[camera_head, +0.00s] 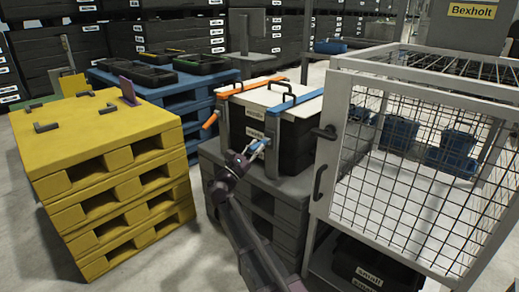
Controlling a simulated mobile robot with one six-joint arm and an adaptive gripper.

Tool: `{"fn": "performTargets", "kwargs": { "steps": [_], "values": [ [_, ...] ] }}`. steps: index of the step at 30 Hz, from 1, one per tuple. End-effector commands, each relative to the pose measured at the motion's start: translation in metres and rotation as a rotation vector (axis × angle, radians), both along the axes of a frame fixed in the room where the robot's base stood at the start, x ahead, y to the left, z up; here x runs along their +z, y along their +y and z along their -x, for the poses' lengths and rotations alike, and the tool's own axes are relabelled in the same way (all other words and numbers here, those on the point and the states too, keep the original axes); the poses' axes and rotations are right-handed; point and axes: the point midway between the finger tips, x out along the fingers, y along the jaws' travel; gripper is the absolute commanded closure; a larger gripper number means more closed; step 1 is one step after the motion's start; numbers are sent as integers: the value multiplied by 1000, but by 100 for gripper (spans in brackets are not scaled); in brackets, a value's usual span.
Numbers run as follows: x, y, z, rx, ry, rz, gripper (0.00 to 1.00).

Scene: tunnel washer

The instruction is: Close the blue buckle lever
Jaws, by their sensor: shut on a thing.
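A black crate (291,144) with a white lid (262,95) stands on grey stacked pallets. A blue strap (306,107) runs over the right side of the lid, and its metal buckle hangs on the front face. The blue buckle lever (258,148) sticks out from the crate's front, tilted down toward me. My gripper (249,156) is at the lever's outer end and is shut on it; the fingers are small and partly hidden. An orange strap (250,86) crosses the left side, with its orange lever (210,121) sticking out at the left.
A wire cage (417,145) with blue bins stands close on the right, its dark handle (319,183) near my arm. Yellow pallets (108,180) stand at the left, blue pallets (184,108) with black trays behind. Floor shows between the yellow and grey pallets.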

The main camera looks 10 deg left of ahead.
Motion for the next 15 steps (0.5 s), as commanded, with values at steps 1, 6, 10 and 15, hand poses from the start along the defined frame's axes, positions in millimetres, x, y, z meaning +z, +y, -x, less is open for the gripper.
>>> {"fn": "performTargets", "kwargs": {
  "steps": [1, 6, 10, 15],
  "values": [
    [0, -2, -1, -4, 1, -3, 100],
    [0, 1, 1, -2, 1, -4, 65],
    [0, 2, 1, 0, 1, -4, 36],
    [0, 3, 2, 2, 1, -4, 36]
  ]
}}
